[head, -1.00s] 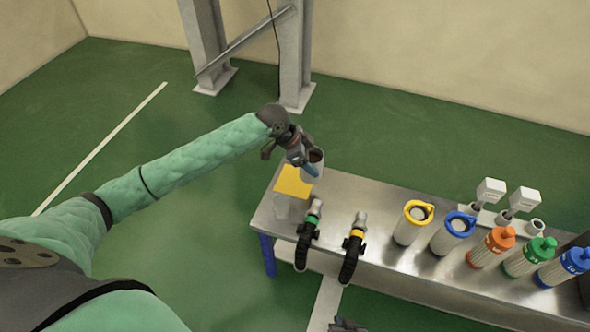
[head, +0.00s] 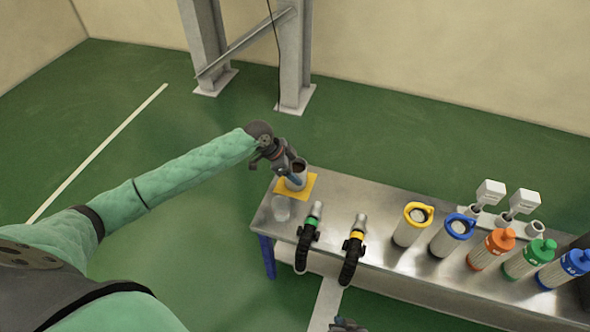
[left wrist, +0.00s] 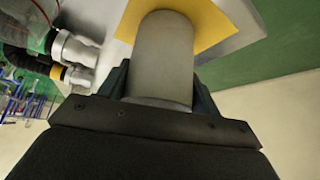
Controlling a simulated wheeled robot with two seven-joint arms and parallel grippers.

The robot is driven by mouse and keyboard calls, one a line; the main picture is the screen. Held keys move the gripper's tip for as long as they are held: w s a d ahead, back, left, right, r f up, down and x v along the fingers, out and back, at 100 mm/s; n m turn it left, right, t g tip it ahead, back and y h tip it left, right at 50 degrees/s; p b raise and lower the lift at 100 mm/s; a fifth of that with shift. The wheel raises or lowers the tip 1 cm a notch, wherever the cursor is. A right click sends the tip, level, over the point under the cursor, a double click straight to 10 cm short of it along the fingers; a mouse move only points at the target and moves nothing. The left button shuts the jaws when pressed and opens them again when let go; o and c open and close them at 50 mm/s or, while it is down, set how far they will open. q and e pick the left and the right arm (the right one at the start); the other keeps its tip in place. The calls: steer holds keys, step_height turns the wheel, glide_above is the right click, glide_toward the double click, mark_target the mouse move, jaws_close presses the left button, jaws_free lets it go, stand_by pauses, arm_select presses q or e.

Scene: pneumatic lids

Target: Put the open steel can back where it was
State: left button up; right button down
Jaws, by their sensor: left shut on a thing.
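The open steel can (head: 299,169) is upright, with a dark inside, at the left end of the steel bench. My left gripper (head: 291,176) is shut on it; the can also fills the middle of the left wrist view (left wrist: 165,55) between the fingers. The can is over or on the yellow square (head: 308,187); I cannot tell whether its base touches. The yellow square shows around the can in the left wrist view (left wrist: 214,25). Only a small dark part of my right gripper (head: 345,325) shows at the bottom edge of the head view; its fingers are unclear.
Yellow-lidded (head: 413,222) and blue-lidded (head: 453,234) canisters and several coloured-cap bottles stand farther right.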

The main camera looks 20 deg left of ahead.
arm_select(q)
steer(key=o, duration=1.2)
steer(key=shift+f, duration=0.1)
steer(key=shift+c, duration=0.2)
arm_select(e)
steer(key=shift+w+f, duration=0.1)
arm_select(q)
steer(key=shift+a+r, duration=0.25)
steer(key=shift+r, duration=0.2)
steer(key=v, duration=1.1)
arm_select(e)
steer(key=shift+s+f, duration=0.25)
arm_select(q)
steer(key=shift+r, duration=0.15)
arm_select(e)
steer(key=shift+w, duration=0.15)
